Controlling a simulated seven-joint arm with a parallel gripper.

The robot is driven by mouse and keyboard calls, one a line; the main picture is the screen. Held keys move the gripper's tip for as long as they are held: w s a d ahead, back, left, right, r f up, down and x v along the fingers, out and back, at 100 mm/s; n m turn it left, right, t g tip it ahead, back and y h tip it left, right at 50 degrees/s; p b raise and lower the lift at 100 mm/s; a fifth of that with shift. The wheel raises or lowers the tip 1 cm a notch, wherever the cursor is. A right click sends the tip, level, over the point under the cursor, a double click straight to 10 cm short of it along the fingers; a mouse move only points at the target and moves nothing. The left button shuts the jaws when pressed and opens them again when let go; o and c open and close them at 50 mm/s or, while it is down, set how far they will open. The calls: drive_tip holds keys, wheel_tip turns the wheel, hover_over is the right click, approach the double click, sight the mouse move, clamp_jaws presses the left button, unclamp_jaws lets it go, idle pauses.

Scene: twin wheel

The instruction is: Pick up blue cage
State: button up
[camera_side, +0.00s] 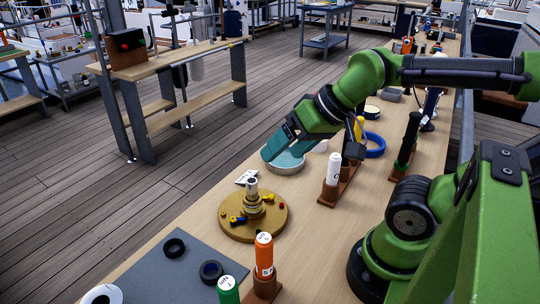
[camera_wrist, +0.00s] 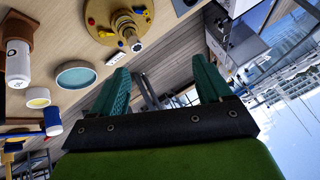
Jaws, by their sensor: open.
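My gripper (camera_side: 275,150) has teal fingers and is over the round teal dish, well behind the mat. In the wrist view my gripper (camera_wrist: 161,65) is open, with nothing between the fingers.
A round brass plate (camera_side: 232,228) with a stepped post and small coloured pieces stands between dish (camera_side: 286,169) and mat. A black ring (camera_side: 174,248) and a white ring (camera_side: 101,294) lie nearby. Orange (camera_side: 264,255), green (camera_side: 229,290) and white (camera_side: 333,170) bottles stand along the bench.

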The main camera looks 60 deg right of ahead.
drive_tip(key=n+g+h, duration=0.2)
drive_tip(key=n+g, duration=0.2)
drive_tip(key=g, duration=0.3)
approach(210, 267)
drive_tip(key=shift+s+a+f, duration=0.15)
drive_tip(key=shift+s+f, duration=0.45)
drive_tip(key=shift+f, duration=0.1)
drive_tip(key=shift+a+f, duration=0.2)
drive_tip(key=shift+f, duration=1.35)
drive_tip(key=shift+a+f, duration=0.15)
drive_tip(key=shift+f, duration=1.4)
drive_tip(key=c, duration=1.2)
